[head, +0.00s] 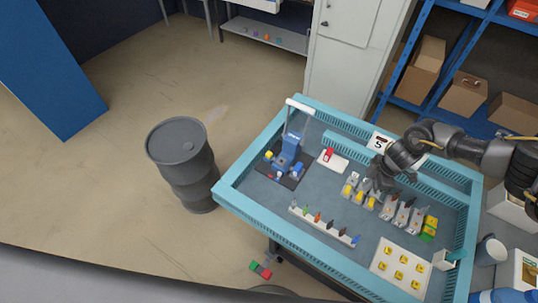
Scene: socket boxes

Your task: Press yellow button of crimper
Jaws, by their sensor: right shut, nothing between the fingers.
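The crimper (288,152) looks like the blue machine on a dark base at the left end of the blue-framed worktable. A small yellow part (268,155), which looks like its button, is at the left of the base. Red and blue parts also sit on this base. My right gripper (377,186) is shut and empty. It hangs over the row of small boxes in the middle of the table, well to the right of the crimper and apart from it. The gripper hides part of that row. My left gripper is not in view.
Several grey and yellow boxes (400,215) stand in a row. In front is a rack of coloured pieces (324,224). A white board with yellow pieces (386,258) lies front right. A red part on a white plate (334,161) lies between crimper and gripper. A dark barrel (185,165) stands left.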

